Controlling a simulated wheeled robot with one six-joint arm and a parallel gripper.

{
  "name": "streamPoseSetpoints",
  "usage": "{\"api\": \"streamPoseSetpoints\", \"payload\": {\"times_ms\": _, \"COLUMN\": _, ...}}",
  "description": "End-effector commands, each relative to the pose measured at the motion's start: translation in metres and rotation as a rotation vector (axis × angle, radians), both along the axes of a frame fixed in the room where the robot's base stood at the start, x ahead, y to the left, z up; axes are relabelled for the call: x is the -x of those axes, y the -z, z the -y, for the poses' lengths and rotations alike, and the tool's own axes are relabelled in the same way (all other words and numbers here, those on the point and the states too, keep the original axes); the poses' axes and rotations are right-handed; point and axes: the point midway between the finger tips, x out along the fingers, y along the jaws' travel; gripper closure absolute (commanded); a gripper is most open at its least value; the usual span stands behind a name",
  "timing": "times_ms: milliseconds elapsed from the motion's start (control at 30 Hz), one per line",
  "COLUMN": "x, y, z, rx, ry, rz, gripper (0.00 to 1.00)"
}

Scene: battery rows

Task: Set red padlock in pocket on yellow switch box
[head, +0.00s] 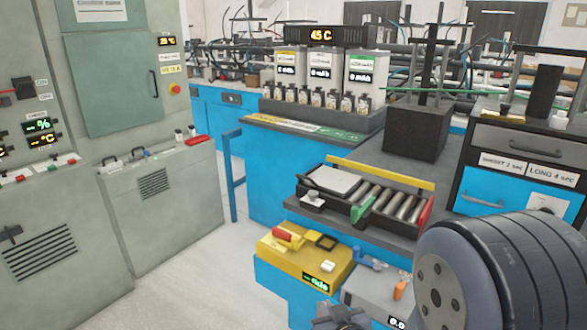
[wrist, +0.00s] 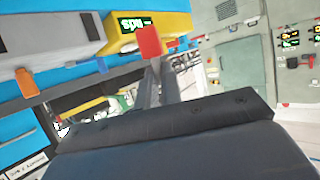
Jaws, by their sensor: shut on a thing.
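The yellow switch box (head: 285,262) stands low in front of the blue cabinet in the head view. My gripper (wrist: 153,62) is shut on the red padlock (wrist: 148,42), which shows at the fingertips, apparently in front of the box. The padlock's shackle and any contact with the box are hidden.
A grey box with an orange lever (head: 399,290) stands right of the yellow box. A roller tray (head: 375,198) sits on the ledge above. Grey-green cabinets (head: 165,195) stand left, with clear floor (head: 205,265) between. My arm covers the lower right.

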Motion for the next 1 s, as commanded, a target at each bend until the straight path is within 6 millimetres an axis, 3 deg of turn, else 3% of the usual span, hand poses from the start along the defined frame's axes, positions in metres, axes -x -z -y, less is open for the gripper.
{"api": "streamPoseSetpoints", "payload": {"times_ms": 400, "x": -0.026, "y": 0.026, "z": 0.041, "rx": 0.001, "ry": 0.152, "rz": -0.008, "gripper": 1.0}}
{"api": "streamPoseSetpoints", "payload": {"times_ms": 700, "x": -0.027, "y": 0.05, "z": 0.071, "rx": 0.001, "ry": 0.249, "rz": -0.005, "gripper": 1.0}}
{"api": "streamPoseSetpoints", "payload": {"times_ms": 1000, "x": -0.025, "y": 0.059, "z": 0.08, "rx": -0.001, "ry": 0.278, "rz": 0.0, "gripper": 1.0}}
